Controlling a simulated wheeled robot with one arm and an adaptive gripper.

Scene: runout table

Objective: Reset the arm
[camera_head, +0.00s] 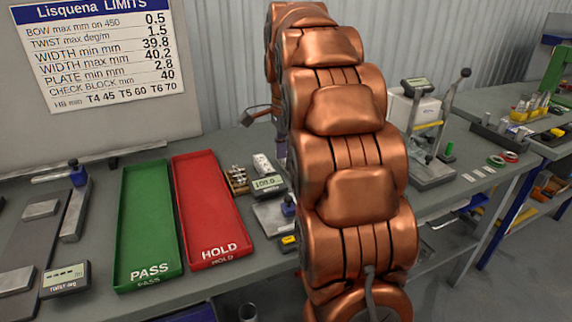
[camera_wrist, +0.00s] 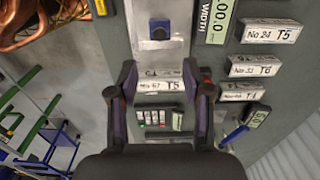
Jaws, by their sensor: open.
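My gripper (camera_wrist: 160,70) is open in the wrist view, its two dark purple fingers spread apart. A labelled block marked T5 (camera_wrist: 158,86) shows in the gap between the fingers; I see no finger closed on it, and the height between them cannot be told. My copper arm rises through the middle of the head view and hides part of the bench; the gripper is not clearly visible there.
A green PASS tray (camera_head: 148,225) and a red HOLD tray (camera_head: 210,210) lie empty on the bench. A width display (camera_head: 268,184) stands beside the arm, near a gauge plate (camera_wrist: 158,50). More labelled blocks (camera_wrist: 272,32) lie right in the wrist view. A lever stand (camera_head: 432,140) is right of the arm.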

